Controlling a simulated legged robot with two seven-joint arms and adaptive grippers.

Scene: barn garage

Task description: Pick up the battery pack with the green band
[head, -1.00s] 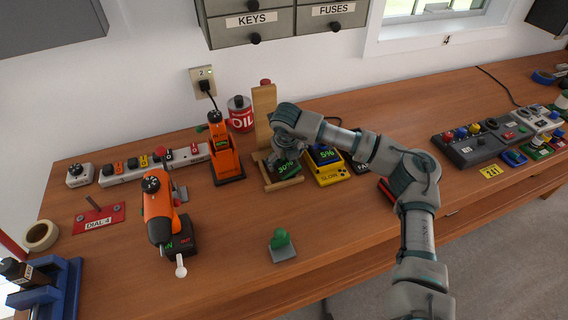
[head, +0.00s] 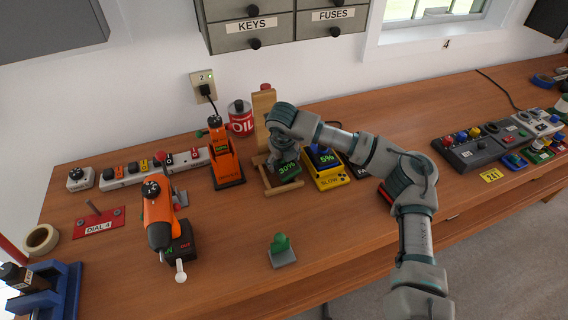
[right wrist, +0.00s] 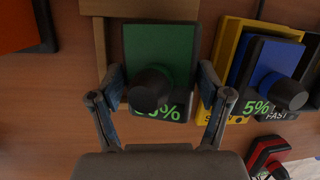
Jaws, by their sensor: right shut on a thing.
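The battery pack with the green band (head: 289,169) reads 30% and sits at a wooden frame (head: 281,189) in the head view. In the right wrist view the pack (right wrist: 160,55) has a green top and a black knob, upright between the fingers. My right gripper (head: 281,157) is shut on the pack from above; in the right wrist view its fingers (right wrist: 161,100) flank the pack on both sides. The pack looks slightly tilted and raised in the frame; how far it is off the bench cannot be told. My left gripper is not in view.
Right of the pack stands a yellow charger (head: 326,180) with a blue pack (head: 323,157) reading 5%. An orange tool (head: 223,155) stands to the left, and an orange drill (head: 158,215) nearer the front. A green knob on a grey plate (head: 282,258) lies in front. The front middle bench is mostly clear.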

